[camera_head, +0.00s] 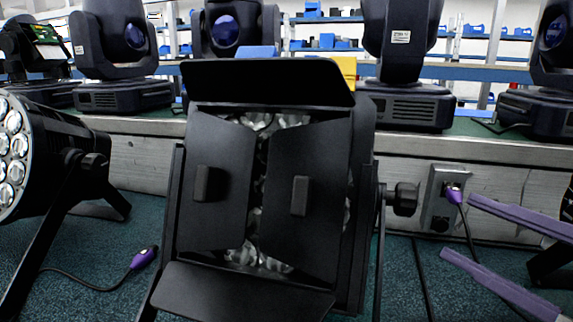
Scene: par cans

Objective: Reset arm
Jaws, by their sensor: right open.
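My right gripper (457,226) comes in from the right edge. Its two long purple fingers are apart, with nothing between them. Its fingertips are just in front of and below a purple cable plug (454,194), which sits at the grey wall socket box (436,212); I cannot tell how far in it is. A black par can (268,85) with barn doors stands in the middle, its two side flaps partly closed over the lenses. My left gripper is out of view.
Another par can (15,150) stands at the left edge. A second purple plug (144,257) lies on the teal carpet with its cable. Several moving-head lights, one of them at right of centre (405,105), stand on the ledge behind. Blue shelves fill the background.

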